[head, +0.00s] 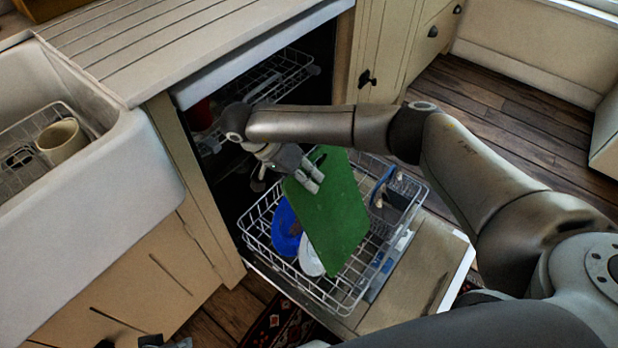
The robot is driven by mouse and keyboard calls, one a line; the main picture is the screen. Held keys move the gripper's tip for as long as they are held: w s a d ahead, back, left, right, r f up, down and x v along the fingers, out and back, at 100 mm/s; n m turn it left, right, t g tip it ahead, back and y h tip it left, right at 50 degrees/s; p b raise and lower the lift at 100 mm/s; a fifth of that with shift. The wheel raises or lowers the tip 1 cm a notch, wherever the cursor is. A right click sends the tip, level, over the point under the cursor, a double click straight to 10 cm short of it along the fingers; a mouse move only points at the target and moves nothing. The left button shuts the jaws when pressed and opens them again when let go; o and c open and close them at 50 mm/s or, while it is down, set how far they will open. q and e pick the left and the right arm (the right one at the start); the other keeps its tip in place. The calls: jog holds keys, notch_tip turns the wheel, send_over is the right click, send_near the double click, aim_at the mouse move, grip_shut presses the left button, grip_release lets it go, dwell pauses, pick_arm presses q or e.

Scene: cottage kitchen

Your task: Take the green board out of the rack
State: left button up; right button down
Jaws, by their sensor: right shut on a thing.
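The green board (338,222) is a flat rectangle with a slot near its upper end. It leans at a slant over the lower dishwasher rack (259,240); I cannot tell whether its lower edge touches the wires. My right gripper (312,180) is shut on the board at its upper left edge. A small dark part of my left gripper (166,342) shows at the bottom left edge, too cut off to read its jaws.
A blue plate (285,226) and a white plate (310,262) stand in the rack beside the board. A cutlery basket (402,190) sits at the right. The dishwasher door (408,290) is down. The upper rack (282,75) is above. A sink with a mug (62,140) is left.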

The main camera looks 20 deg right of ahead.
jog(key=shift+r+p, duration=0.65)
jog(key=shift+r, duration=0.4)
pick_arm(q)
notch_tip(320, 180, down, 10)
jog(key=p, duration=0.1)
jog(key=shift+g, duration=0.3)
pick_arm(e)
jog(key=shift+r, duration=1)
pick_arm(q)
jog(key=shift+f, duration=0.1)
